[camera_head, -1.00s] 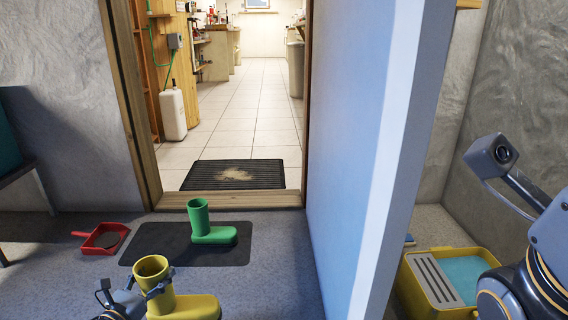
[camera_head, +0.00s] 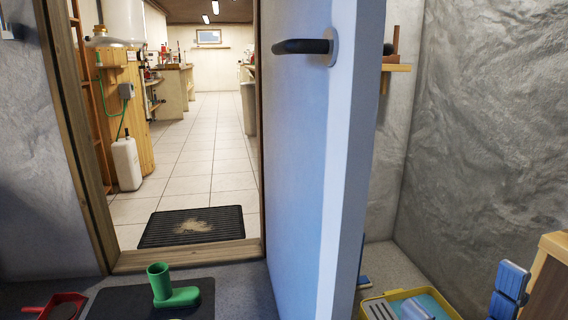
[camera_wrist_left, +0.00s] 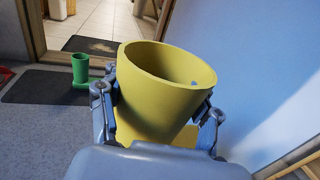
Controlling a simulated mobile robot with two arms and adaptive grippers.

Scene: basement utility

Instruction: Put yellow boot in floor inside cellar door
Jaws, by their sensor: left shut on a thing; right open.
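The yellow boot (camera_wrist_left: 150,100) fills the middle of the left wrist view, its round opening tipped toward the camera. My left gripper (camera_wrist_left: 158,110) has a finger on each side of the boot shaft and is shut on it. The boot and this gripper are out of the head view. The open blue cellar door (camera_head: 300,150) stands right of the doorway. Beyond the wooden sill (camera_head: 185,256) lies the light tiled floor (camera_head: 210,165) inside. My right gripper (camera_head: 511,285) shows only partly at the lower right of the head view, holding nothing visible.
A green boot (camera_head: 178,297) stands on a dark mat (camera_head: 110,302) before the sill. A black doormat (camera_head: 192,227) lies just inside. A red dustpan (camera_head: 62,306) is at lower left. A white canister (camera_head: 126,163) stands inside at left. A yellow tub (camera_head: 448,304) is behind the door.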

